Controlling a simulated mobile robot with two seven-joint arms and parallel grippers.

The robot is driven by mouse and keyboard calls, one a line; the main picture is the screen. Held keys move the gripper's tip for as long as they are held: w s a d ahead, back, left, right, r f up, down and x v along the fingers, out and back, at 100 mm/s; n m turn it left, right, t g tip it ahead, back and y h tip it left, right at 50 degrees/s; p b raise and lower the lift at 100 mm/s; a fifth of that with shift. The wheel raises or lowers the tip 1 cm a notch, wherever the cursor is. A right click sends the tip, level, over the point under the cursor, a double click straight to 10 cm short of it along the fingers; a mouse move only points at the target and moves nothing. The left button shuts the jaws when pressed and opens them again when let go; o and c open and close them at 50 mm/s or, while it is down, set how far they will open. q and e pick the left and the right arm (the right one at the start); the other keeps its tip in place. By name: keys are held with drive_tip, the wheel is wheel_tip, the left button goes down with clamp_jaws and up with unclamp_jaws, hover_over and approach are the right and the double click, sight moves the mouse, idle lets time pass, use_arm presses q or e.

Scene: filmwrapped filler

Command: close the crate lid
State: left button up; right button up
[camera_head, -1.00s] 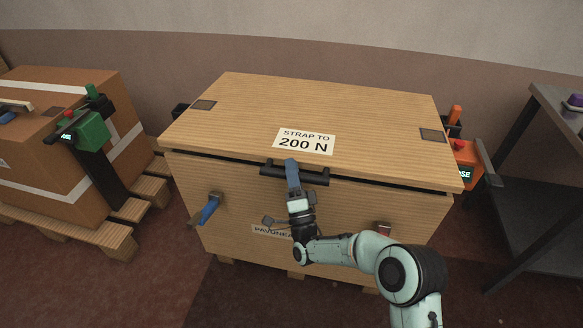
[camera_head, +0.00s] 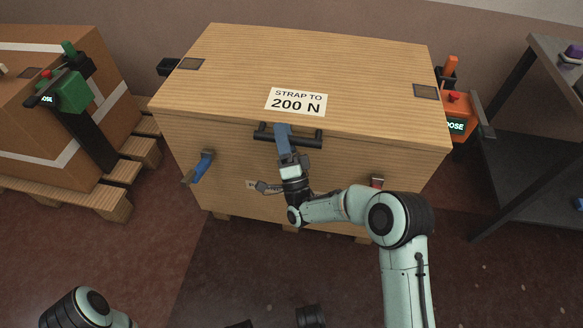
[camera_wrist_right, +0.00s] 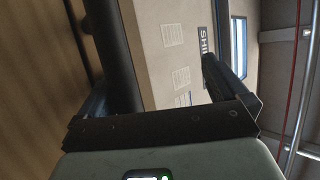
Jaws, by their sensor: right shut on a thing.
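The wooden crate (camera_head: 235,165) stands in the middle of the head view. Its lid (camera_head: 350,65) lies flat on the body, and no dark gap shows along the front edge. The lid bears a "STRAP TO 200 N" label (camera_head: 296,102). My right gripper (camera_head: 283,132) is shut on the black handle (camera_head: 303,135) at the lid's front edge. In the wrist view, the dark handle bar (camera_wrist_right: 110,50) runs beside my gripper's finger. A blue-levered latch (camera_head: 203,168) is on the crate's front left, and another latch (camera_head: 376,182) is at front right. My left gripper is out of view.
A strapped cardboard box (camera_head: 125,112) on a pallet (camera_head: 110,198) stands at left, with a green tool (camera_head: 70,92) on it. An orange tool (camera_head: 457,118) is at the crate's right side. A dark metal table (camera_head: 535,92) stands at far right. Floor in front is open.

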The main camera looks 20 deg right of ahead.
drive_tip(key=s+f+g, duration=0.1)
drive_tip(key=s+f, duration=0.6)
drive_tip(key=f, duration=0.1)
drive_tip(key=shift+d+m+h, duration=0.15)
drive_tip(key=shift+m+h, duration=0.15)
drive_tip(key=s, duration=0.1)
drive_tip(key=s+d+r, duration=0.1)
drive_tip(key=shift+s+d, duration=0.2)
drive_tip(key=shift+s, duration=0.2)
drive_tip(key=c, duration=0.7)
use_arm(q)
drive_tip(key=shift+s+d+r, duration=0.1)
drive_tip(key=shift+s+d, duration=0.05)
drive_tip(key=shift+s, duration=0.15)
use_arm(e)
drive_tip(key=shift+w+a, duration=0.25)
drive_tip(key=shift+w, duration=0.05)
